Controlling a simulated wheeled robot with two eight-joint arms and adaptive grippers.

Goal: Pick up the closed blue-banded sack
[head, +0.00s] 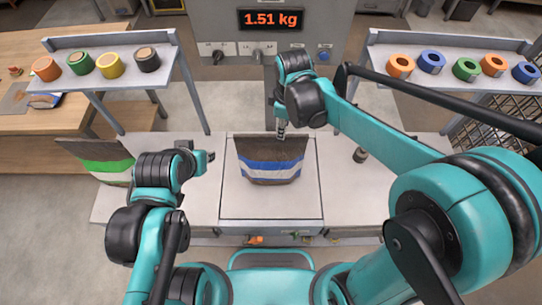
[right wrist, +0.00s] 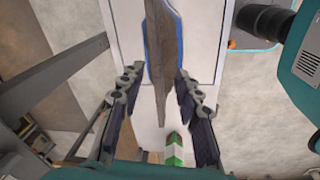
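The blue-banded sack (head: 272,168), dark brown with blue and white bands, stands on the white platform in the middle of the head view. Its top edge looks closed. My right gripper (head: 281,131) is above and at the sack's top edge. In the right wrist view the sack (right wrist: 164,50) shows edge-on between the two spread fingers of the right gripper (right wrist: 158,100), with gaps on both sides. My left gripper (head: 205,158) is left of the sack, apart from it; its finger opening is not clear.
A green-banded sack (head: 100,158) stands at the left, partly behind my left arm. A display (head: 271,19) reads 1.51 kg above a panel of knobs. Shelves at left (head: 110,40) and right (head: 450,42) hold coloured rolls. A small dark knob-like object (head: 360,155) stands on the right counter.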

